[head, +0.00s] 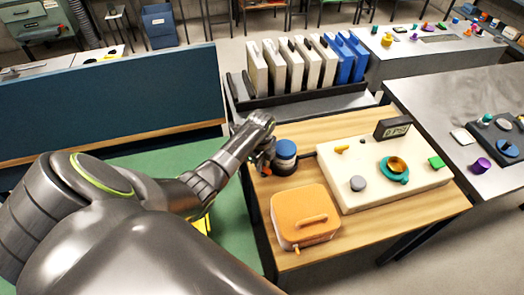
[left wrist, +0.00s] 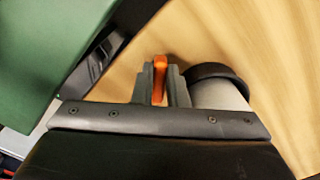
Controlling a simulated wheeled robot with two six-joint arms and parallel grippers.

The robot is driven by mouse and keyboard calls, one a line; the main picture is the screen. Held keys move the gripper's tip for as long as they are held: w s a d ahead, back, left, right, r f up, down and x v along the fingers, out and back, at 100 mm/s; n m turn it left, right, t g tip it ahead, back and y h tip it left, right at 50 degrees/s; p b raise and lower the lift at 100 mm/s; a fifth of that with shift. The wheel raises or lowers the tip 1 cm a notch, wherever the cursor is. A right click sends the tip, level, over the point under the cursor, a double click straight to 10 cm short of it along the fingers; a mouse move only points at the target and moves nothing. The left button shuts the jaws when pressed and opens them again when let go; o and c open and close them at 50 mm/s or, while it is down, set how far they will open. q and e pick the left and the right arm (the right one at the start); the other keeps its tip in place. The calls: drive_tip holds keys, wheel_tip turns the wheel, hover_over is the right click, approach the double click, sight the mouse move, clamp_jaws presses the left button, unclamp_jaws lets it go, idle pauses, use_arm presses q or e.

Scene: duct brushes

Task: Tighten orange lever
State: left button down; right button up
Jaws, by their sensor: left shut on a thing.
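The orange lever (left wrist: 159,80) stands between the two fingers of my left gripper (left wrist: 160,88) in the left wrist view, and the fingers are shut on it. In the head view my left gripper (head: 262,150) is at the left edge of the wooden table, beside a blue-topped cylinder (head: 286,152). A small orange bit of the lever (head: 267,144) shows there, mostly hidden by the gripper. In the left wrist view a pale cylinder with a dark ring (left wrist: 218,85) stands just right of the fingers. My right gripper is not in view.
An orange case (head: 303,218) sits at the front of the wooden table (head: 405,212). A cream panel (head: 345,195) with a teal ring, grey knob and small display lies to the right. A rack of grey and blue upright cases (head: 300,65) stands behind. A blue partition (head: 110,95) is at left.

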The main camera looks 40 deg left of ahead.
use_arm(q)
drive_tip(key=n+p, duration=0.2)
drive_tip(key=n, duration=0.1)
drive_tip(key=n+p, duration=0.1)
drive_tip(key=shift+s+r+n, duration=0.2)
drive_tip(key=shift+s+n, duration=0.05)
drive_tip(key=shift+n, duration=0.05)
drive_tip(key=n+p, duration=0.1)
drive_tip(key=n, duration=0.1)
drive_tip(key=n+p, duration=0.1)
drive_tip(key=n, duration=0.1)
drive_tip(key=shift+s+d+f+p, duration=0.15)
drive_tip(key=shift+p, duration=0.15)
drive_tip(key=shift+n, duration=0.3)
drive_tip(key=c, duration=1.7)
unclamp_jaws()
